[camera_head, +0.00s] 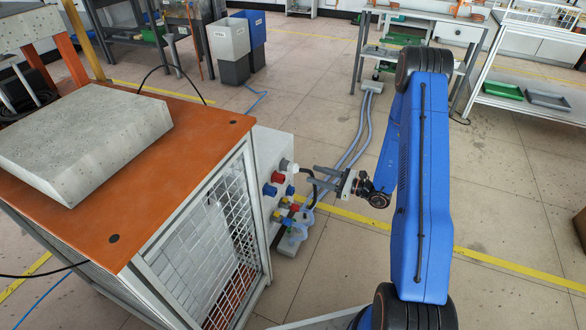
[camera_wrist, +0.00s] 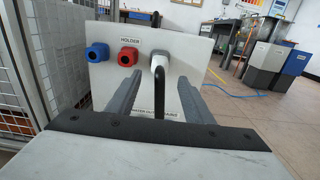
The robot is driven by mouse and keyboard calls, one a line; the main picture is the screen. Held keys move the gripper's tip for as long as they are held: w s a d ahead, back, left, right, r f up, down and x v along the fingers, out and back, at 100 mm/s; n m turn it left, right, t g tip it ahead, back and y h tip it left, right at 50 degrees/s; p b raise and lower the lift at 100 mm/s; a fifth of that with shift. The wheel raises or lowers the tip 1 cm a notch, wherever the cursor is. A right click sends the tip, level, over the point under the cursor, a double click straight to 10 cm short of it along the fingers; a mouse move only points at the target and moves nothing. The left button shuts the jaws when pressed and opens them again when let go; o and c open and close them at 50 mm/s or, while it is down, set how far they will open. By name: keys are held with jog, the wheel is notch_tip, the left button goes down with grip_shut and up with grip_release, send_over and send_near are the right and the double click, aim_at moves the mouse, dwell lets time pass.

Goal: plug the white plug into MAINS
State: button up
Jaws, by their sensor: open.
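The white plug (camera_wrist: 158,62) sits on the grey panel (camera_wrist: 135,85) at the right end of the row under the word HOLDER, with its black cable hanging down. It also shows in the head view (camera_head: 290,167) at the panel's upper edge. My gripper (camera_wrist: 160,80) is open. Its two dark fingers point at the panel, one on each side of the plug and cable, and nothing looks gripped. In the head view my gripper (camera_head: 312,175) is close in front of the panel.
A blue socket (camera_wrist: 97,53) and a red socket (camera_wrist: 128,57) are left of the plug. More coloured connectors (camera_head: 290,208) and grey hoses (camera_head: 362,140) are lower down. The orange-topped cabinet (camera_head: 200,115) with a mesh side stands left.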

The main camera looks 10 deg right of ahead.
aim_at(298, 169)
jog(key=shift+a, duration=0.1)
jog(key=shift+x, duration=4.45)
grip_shut()
jog(key=shift+d, duration=0.2)
jog(key=shift+v, duration=2.8)
jog(key=shift+s, duration=0.1)
